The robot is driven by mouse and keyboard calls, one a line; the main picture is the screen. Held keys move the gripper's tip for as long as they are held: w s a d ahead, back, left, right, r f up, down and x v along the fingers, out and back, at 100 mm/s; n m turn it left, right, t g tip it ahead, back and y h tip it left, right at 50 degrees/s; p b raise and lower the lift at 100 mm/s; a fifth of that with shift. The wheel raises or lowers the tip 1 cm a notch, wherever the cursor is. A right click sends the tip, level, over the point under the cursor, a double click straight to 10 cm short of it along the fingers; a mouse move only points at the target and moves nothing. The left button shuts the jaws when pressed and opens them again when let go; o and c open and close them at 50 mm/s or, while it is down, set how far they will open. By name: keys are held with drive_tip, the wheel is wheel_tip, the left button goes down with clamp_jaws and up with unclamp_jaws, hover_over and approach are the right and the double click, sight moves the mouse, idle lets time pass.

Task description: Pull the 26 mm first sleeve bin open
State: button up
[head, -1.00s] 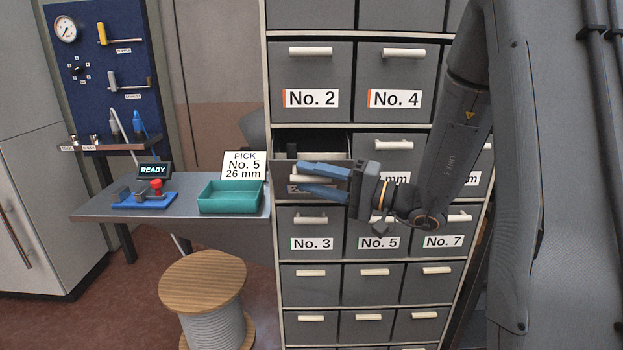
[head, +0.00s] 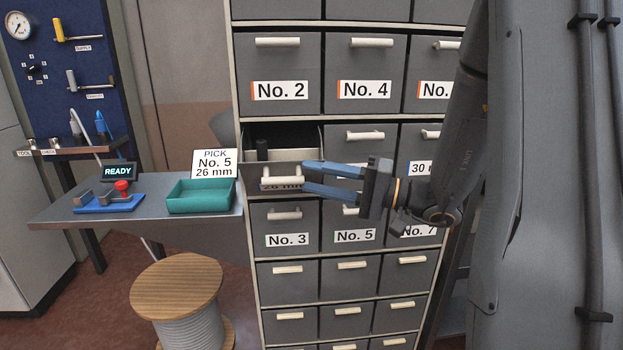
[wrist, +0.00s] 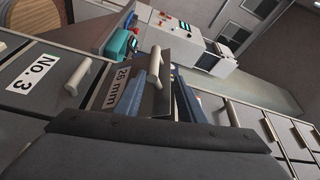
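The 26 mm bin (head: 262,188) stands pulled out from the cabinet, its top open. Its label is partly hidden in the head view but reads "26 mm" in the wrist view (wrist: 121,78). Its pale bar handle (head: 276,180) also shows in the wrist view (wrist: 154,66). In the wrist view the handle lies beyond the fingertips.
Shut drawers of the grey cabinet surround the bin, including No. 3 (head: 287,222) below and No. 2 (head: 279,70) above. A bench (head: 130,205) with a teal tray (head: 201,200) stands left. A wooden-topped spool (head: 176,285) stands on the floor in front.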

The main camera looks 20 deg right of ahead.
drive_tip(key=b+v, duration=0.1)
drive_tip(key=v, duration=0.8)
drive_tip(key=shift+f, duration=0.4)
idle(0.5)
drive_tip(key=shift+w, duration=0.15)
